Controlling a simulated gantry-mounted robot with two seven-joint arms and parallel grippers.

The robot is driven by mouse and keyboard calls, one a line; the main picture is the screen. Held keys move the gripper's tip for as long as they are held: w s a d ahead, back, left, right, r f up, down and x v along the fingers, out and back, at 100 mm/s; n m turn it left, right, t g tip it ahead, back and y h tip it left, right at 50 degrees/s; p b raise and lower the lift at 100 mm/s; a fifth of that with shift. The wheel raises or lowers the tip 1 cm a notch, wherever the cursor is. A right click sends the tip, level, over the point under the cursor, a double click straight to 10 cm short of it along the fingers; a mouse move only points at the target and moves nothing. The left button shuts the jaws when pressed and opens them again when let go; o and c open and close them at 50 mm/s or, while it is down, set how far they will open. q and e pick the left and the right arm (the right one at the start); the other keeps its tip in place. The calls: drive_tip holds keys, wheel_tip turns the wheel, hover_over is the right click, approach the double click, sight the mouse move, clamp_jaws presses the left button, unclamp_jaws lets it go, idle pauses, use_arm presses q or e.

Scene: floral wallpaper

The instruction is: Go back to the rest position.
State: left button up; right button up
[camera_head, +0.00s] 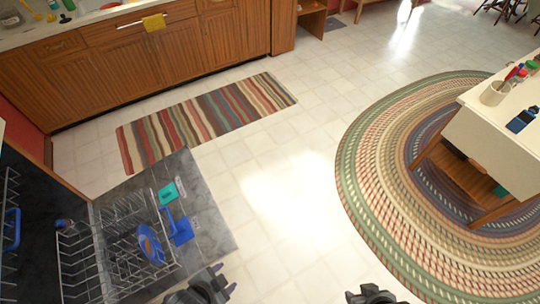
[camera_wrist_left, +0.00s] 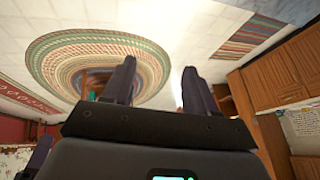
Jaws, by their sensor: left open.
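My left gripper (camera_head: 208,288) is at the bottom edge of the head view, just right of the dish rack, over the floor. In the left wrist view my left gripper (camera_wrist_left: 158,88) has its two dark fingers spread, with nothing between them. My right gripper (camera_head: 370,295) is only partly visible at the bottom edge, to the right of the left one. Its fingers are too cut off to judge.
An open dishwasher's wire rack (camera_head: 118,245) holds blue dishes (camera_head: 152,243) at the lower left. A white-topped table (camera_head: 490,130) stands on a round braided rug (camera_head: 370,180) at right. Bare tile floor (camera_head: 285,195) lies between. Wooden cabinets (camera_head: 145,65) line the back.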

use_arm(q)
drive_tip(key=s+a+r+n+g+y, duration=0.2)
drive_tip(key=a+r+n, duration=0.2)
drive_tip(key=a+n, duration=0.4)
wheel_tip(320, 180, up, 24)
drive_tip(key=r+p, duration=0.1)
drive_tip(key=p, duration=2.3)
wheel_tip(320, 180, down, 66)
drive_tip(key=b, duration=6.5)
drive_tip(key=shift+s, duration=0.35)
drive_tip(key=shift+d+r, duration=0.1)
